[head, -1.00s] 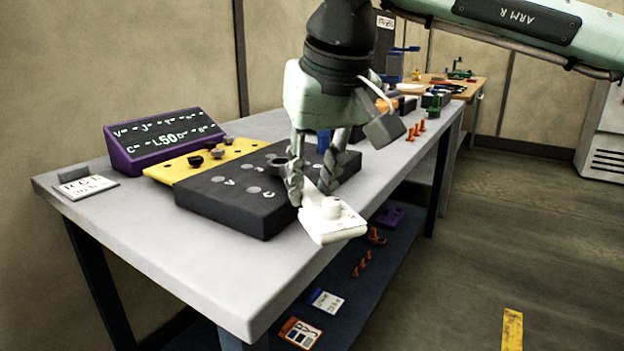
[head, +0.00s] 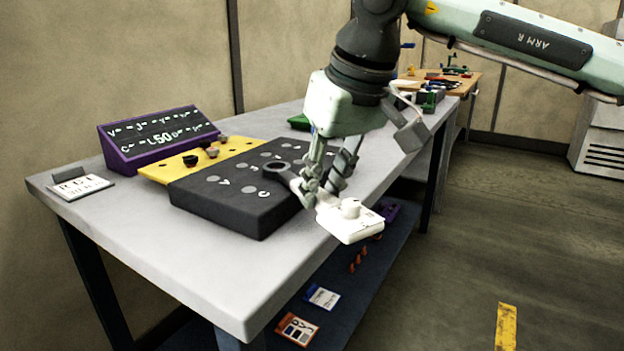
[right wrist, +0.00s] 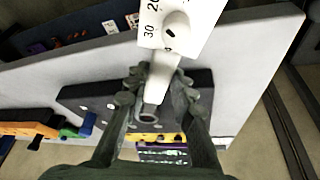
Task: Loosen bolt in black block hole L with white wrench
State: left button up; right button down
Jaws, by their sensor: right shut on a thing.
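The black block (head: 225,205) lies on the grey table, with round spots and small white letters on its top. I cannot make out which letter is L, nor a bolt in its hole. My right gripper (head: 318,198) is shut on the white wrench (head: 350,220), just off the block's right end. The wrench's white body with a round knob juts over the table's front edge. Its grey ring end (head: 276,169) is over the block's top; I cannot tell whether it touches. The right wrist view also shows the wrench (right wrist: 163,72) between the fingers. My left gripper is not in view.
A yellow plate (head: 215,158) with dark knobs lies behind the block. The front left of the table is clear. A lower shelf (head: 350,290) holds small parts.

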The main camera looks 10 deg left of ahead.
jog(key=shift+w+d, duration=0.2)
jog(key=shift+r, duration=0.1)
jog(key=shift+w+d+r+n+p, duration=0.15)
jog(key=shift+w+n+p, duration=0.1)
jog(key=shift+n+p, duration=0.15)
jog(key=shift+w+d+r+n+y+p, duration=0.1)
jog(key=shift+w+d+n+y+p, duration=0.3)
jog(key=shift+w+n+p, duration=0.1)
jog(key=shift+w+d+n+g+p, duration=0.3)
jog(key=shift+w+n+g, duration=0.1)
jog(key=shift+n, duration=0.1)
